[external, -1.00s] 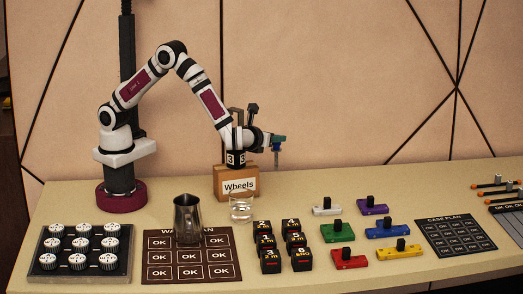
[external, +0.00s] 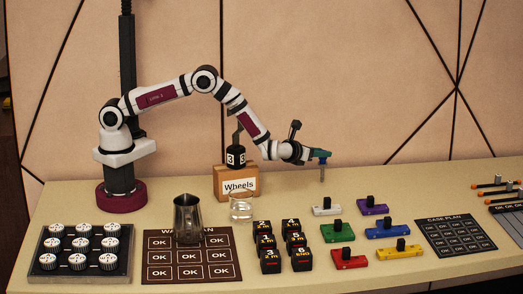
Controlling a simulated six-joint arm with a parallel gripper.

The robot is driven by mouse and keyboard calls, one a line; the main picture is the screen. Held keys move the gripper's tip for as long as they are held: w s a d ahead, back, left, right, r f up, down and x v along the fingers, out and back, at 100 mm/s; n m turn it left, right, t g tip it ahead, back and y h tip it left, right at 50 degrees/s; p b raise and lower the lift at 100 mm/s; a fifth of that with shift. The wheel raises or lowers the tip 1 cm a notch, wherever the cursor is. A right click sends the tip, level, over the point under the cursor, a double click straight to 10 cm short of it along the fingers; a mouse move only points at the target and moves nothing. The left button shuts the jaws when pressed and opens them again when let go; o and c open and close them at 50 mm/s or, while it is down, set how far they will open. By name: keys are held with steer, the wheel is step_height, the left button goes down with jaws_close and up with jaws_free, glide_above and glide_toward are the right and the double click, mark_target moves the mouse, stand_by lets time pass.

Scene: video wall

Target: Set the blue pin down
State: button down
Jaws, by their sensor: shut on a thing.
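My gripper (external: 312,154) is at the end of the outstretched arm, in the air above the back part of the table, right of the Wheels box. It is shut on the blue pin (external: 322,170), a thin, small piece hanging roughly upright below the teal-blue jaw area. The pin's lower end is clear of the table. The pin is small in this view, and its upper part is hidden in the jaws.
Below and right stand coloured blocks with black knobs: white (external: 326,207), purple (external: 372,207), green (external: 338,233), blue (external: 387,231), red (external: 348,260) and yellow (external: 400,252). A Case Plan mat (external: 455,235), black numbered cubes (external: 270,262) and a glass (external: 241,208) are nearby.

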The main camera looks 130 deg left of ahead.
steer(key=shift+f, duration=0.4)
steer(key=c, duration=0.5)
jaws_free()
steer(key=shift+f, duration=0.15)
steer(key=shift+c, duration=0.2)
steer(key=v, duration=1.2)
steer(key=shift+d+r, duration=0.1)
steer(key=shift+r, duration=0.15)
